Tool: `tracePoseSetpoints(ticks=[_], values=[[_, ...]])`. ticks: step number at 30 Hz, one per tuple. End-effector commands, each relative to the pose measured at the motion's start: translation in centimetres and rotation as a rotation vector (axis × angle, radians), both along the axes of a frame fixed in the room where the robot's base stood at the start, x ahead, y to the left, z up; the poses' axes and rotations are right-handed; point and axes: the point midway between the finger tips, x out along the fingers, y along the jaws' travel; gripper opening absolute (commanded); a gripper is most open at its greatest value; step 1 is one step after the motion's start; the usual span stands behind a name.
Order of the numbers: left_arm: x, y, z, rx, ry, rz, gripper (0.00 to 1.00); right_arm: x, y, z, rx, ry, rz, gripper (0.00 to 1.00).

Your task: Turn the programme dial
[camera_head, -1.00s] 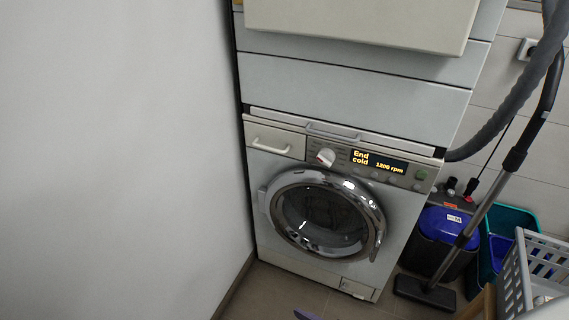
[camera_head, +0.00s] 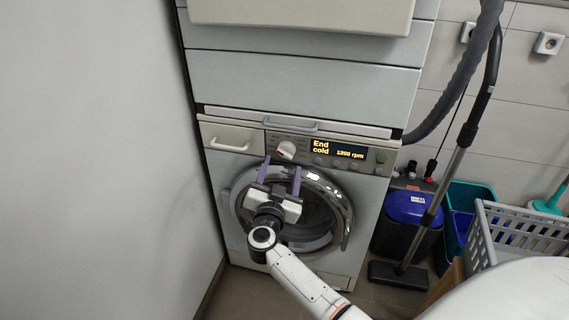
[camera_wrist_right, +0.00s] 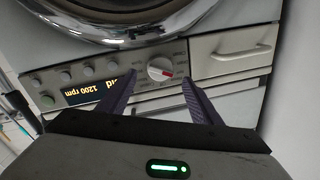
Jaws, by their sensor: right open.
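In the right wrist view, which is upside down, the dial (camera_wrist_right: 160,69) shows between the fingertips (camera_wrist_right: 157,76) with space on both sides. I cannot tell the remaining distance in depth, but no contact shows. My left gripper is not in view.
The washer's round chrome-rimmed door (camera_head: 340,200) lies below the panel. A drawer (camera_head: 232,139) is left of the dial. A wall (camera_head: 90,160) stands close on the left. A vacuum cleaner (camera_head: 408,208) and grey basket (camera_head: 520,226) stand on the right.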

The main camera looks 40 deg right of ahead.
Motion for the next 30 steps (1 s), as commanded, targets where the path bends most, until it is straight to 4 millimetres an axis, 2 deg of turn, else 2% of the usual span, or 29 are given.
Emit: tracePoseSetpoints(ticks=[1,9,21,23,28,30], values=[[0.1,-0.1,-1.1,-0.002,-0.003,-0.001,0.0,0.8,-0.9,-0.5,-0.002,-0.005,-0.002,0.59],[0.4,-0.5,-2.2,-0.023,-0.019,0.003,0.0,3.6,-3.4,-0.3,-0.002,-0.002,0.0,0.59],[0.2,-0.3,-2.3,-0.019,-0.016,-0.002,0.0,4.1,-3.9,0.0,0.0,-0.002,0.002,0.59],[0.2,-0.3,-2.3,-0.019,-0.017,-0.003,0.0,4.1,-3.9,0.0,0.0,-0.002,0.002,0.5],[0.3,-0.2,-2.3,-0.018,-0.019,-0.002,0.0,4.1,-3.9,0.0,-0.001,-0.001,0.001,0.22],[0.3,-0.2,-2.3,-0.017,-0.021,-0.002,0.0,4.1,-3.9,0.0,-0.001,-0.001,0.001,0.2]])
